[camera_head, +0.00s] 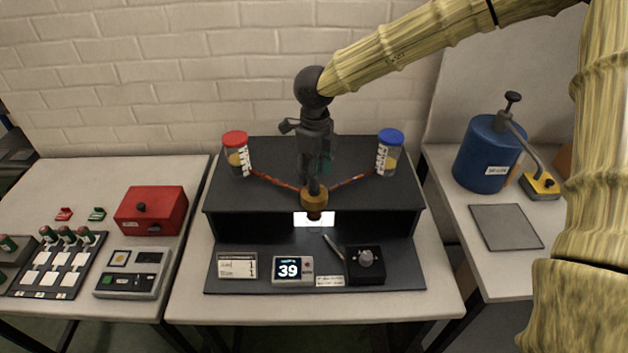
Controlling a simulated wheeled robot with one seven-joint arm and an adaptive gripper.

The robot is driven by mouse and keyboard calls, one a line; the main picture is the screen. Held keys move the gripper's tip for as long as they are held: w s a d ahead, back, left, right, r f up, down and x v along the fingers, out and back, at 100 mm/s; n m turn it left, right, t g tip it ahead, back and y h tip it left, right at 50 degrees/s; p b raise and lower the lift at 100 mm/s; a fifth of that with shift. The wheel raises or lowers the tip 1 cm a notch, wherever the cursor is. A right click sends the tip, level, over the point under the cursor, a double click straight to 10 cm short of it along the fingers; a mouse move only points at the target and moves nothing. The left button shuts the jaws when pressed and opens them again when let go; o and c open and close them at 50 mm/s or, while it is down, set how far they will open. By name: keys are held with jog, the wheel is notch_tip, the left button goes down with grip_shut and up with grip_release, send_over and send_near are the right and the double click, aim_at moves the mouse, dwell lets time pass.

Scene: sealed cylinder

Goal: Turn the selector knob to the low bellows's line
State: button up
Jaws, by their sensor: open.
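The selector knob (366,257) is a grey dial on a black box at the front right of the dark bench unit. Its pointer direction is too small to read. A clear cylinder with a red cap (236,157) stands at the left of the unit's top, and one with a blue cap (388,155) at the right. Orange-red lines run from both to a brass fitting (314,199) in the middle. My gripper (315,172) is open, pointing down behind and above the fitting, away from the knob.
A display reading 39 (291,270), a small card (237,265) and a pen-like stick (333,246) lie near the knob box. A red box (151,211) and switch panels stand on the left table. A blue canister (487,154) and grey plate (506,227) are at right.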

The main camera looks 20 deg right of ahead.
jog(key=shift+f+p, duration=0.35)
jog(key=shift+f, duration=1.75)
jog(key=c, duration=1.1)
